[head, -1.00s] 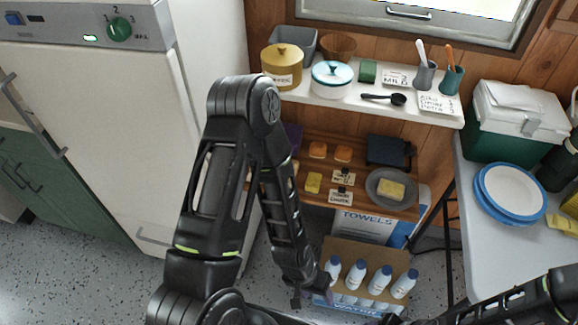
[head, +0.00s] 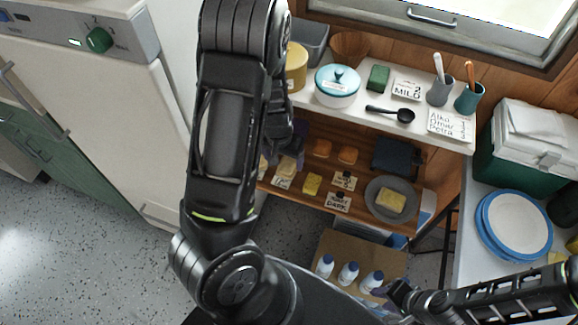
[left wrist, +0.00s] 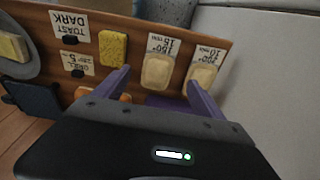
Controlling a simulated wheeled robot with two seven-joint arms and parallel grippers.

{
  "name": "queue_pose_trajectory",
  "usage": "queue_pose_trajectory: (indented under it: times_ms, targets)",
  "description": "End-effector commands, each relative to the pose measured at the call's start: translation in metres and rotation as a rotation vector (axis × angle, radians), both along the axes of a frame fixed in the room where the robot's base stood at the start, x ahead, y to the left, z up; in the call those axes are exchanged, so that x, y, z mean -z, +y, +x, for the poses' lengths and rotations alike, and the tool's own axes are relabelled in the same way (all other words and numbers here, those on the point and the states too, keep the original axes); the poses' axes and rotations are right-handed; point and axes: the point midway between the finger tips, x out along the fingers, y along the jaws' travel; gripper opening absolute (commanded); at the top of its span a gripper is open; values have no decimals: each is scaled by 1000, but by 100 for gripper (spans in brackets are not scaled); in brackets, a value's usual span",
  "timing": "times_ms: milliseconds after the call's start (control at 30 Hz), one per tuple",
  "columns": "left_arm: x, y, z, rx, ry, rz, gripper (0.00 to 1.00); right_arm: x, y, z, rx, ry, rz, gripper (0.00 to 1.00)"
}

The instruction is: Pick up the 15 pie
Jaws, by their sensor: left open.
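Two pale pies sit side by side on the brown shelf board in the left wrist view, each with a white card. The 15 pie (left wrist: 158,70) has a card (left wrist: 165,45) that appears to read 150°, 15 min. Contact cannot be told. My right gripper (head: 388,290) is low right, jaws unclear.
The shelf also holds a yellow block (head: 312,183), orange pieces (head: 347,155) and a grey plate (head: 380,207) with a yellow block. The white shelf top (head: 350,112) overhangs it. A carton (head: 340,250) of bottles stands below; a fridge (head: 100,120) is left.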

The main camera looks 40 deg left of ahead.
Motion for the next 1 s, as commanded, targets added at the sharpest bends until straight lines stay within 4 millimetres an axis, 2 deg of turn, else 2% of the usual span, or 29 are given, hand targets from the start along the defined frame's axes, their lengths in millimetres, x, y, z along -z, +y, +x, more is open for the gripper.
queue_pose_trajectory:
  times_ms: [33,167,533,833,1000]
  targets:
    - [8,1,0,-1,2,0,80,3,0,0,0,-1,1,36]
    - [19,1,2,-1,1,1,80,5,0,1,0,-2,1,36]
    - [23,0,3,0,1,0,80,5,0,1,0,-3,2,36]
    - [64,-1,8,-1,3,0,80,7,0,1,0,-3,1,36]
    - [71,-1,11,0,-1,0,80,7,0,1,0,-3,1,36]
